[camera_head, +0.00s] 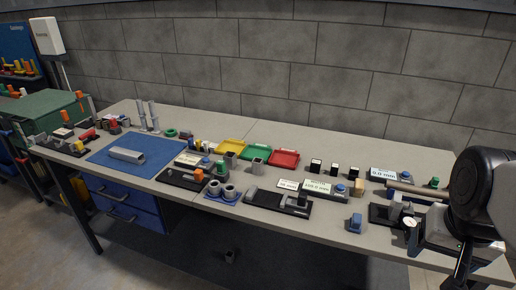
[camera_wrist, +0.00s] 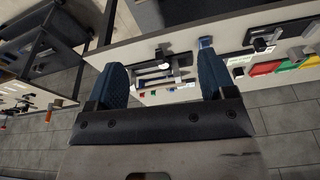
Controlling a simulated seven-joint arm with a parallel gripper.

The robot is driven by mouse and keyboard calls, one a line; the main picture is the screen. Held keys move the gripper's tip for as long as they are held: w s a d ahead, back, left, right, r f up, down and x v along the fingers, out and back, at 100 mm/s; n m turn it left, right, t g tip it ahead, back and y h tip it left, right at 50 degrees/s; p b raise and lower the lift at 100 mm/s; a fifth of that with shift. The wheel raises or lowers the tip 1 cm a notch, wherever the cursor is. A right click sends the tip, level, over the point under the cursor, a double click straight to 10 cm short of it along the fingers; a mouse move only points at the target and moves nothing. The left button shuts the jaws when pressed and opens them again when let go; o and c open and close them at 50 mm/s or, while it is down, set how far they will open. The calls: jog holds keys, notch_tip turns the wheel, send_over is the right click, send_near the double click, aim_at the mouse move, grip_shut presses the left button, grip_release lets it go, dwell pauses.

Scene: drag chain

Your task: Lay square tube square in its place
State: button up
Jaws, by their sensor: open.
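A light grey hollow tube (camera_head: 126,154), which looks like the square tube, lies on the blue mat (camera_head: 160,166) on the left part of the bench. Its place cannot be told for sure among the fixtures. My gripper (camera_wrist: 160,82) shows in the wrist view with its two dark blue fingers wide apart and nothing between them. In the head view my arm is at the far right, over the bench's right end, far from the tube; the fingertips are hard to make out there.
Yellow, green and red trays (camera_head: 284,158) stand at the back middle. Black fixtures (camera_head: 279,201) and a blue double-ring holder (camera_head: 224,194) line the front. A brownish rod (camera_head: 416,191) lies at the right. Upright grey posts (camera_head: 153,115) stand behind the mat. A block wall closes the back.

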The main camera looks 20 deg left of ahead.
jog(key=w+a+r+m+g, duration=0.1)
jog(key=w+a+m, duration=0.3)
jog(key=w+a, duration=0.9)
jog(key=w+a+r+m, duration=0.1)
jog(key=w+a+m, duration=0.3)
jog(key=w+a, duration=0.95)
jog(key=m+g, duration=0.2)
jog(key=m, duration=0.7)
send_over(230, 161)
jog(key=w+a, duration=0.1)
jog(key=w, duration=0.1)
notch_tip(230, 161, down, 18)
jog(key=shift+w, duration=0.15)
jog(key=shift+f, duration=0.1)
jog(key=shift+f, duration=1.25)
